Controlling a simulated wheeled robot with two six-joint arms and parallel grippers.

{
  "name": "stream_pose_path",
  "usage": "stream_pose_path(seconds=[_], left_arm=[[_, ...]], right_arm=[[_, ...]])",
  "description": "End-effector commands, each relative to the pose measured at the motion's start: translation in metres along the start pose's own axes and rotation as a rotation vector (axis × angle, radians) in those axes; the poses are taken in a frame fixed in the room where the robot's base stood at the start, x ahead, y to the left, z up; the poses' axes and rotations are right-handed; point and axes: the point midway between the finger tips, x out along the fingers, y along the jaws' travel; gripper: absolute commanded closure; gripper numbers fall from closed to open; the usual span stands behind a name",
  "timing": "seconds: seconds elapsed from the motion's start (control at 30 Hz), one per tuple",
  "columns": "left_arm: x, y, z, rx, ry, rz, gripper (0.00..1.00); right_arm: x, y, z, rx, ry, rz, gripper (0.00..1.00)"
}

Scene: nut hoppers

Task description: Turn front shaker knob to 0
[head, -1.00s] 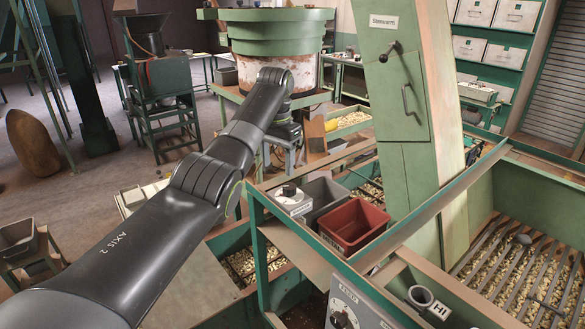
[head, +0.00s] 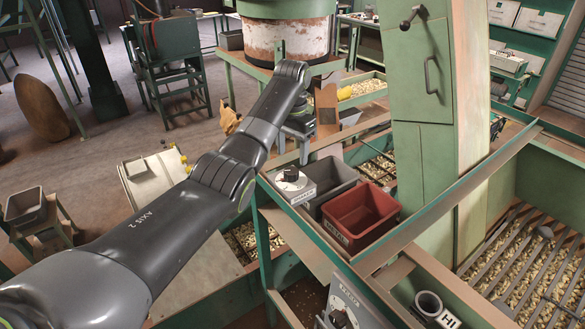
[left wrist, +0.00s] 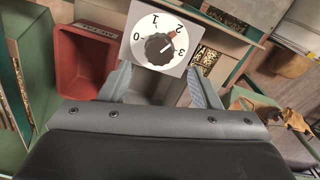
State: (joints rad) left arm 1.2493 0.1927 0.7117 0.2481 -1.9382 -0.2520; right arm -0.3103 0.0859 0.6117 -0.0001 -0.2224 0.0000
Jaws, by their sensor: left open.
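The shaker knob (head: 291,174) is a black knob on a small white box at the near left corner of the green bench frame. In the left wrist view the dark ribbed knob (left wrist: 159,48) sits on a white dial plate (left wrist: 136,54) marked 0, 1, 2 and 3. In the head view my left gripper (head: 303,140) hangs just above and behind the box.
A grey bin (head: 334,181) and a red bin (head: 352,232) stand beside the box. The red bin (left wrist: 82,55) also shows in the left wrist view. A green rail (head: 440,205) and a tall green cabinet (head: 420,90) stand to the right. Another dial panel (head: 352,305) is lower in front.

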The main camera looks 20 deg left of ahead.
Motion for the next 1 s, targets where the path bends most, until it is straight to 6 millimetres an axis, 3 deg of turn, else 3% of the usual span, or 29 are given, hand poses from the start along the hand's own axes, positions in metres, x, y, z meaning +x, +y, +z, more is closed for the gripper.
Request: stream_pose_path(seconds=[0.1, 0.2, 0.4, 0.53, 0.73, 1.0], left_arm=[[0.025, 0.001, 0.003, 0.002, -0.002, 0.002, 0.43], [0.042, 0.002, 0.004, 0.003, -0.001, 0.001, 0.43], [0.059, 0.003, 0.007, 0.003, 0.001, -0.001, 0.43], [0.063, 0.003, 0.007, 0.003, 0.001, -0.001, 0.43], [0.063, 0.003, 0.007, 0.003, 0.001, 0.0, 0.43], [0.063, 0.003, 0.007, 0.002, 0.001, 0.0, 0.77]], right_arm=[[0.0, -0.001, -0.025, -0.003, 0.039, -0.001, 0.64], [0.001, -0.002, -0.032, -0.004, 0.05, -0.002, 0.64], [0.0, -0.004, -0.019, -0.001, 0.031, -0.005, 0.64], [0.0, -0.006, -0.007, 0.002, 0.013, -0.008, 0.64], [0.0, -0.009, -0.007, 0.004, 0.012, -0.011, 0.64], [0.0, -0.009, -0.011, 0.003, 0.018, -0.011, 0.64]])
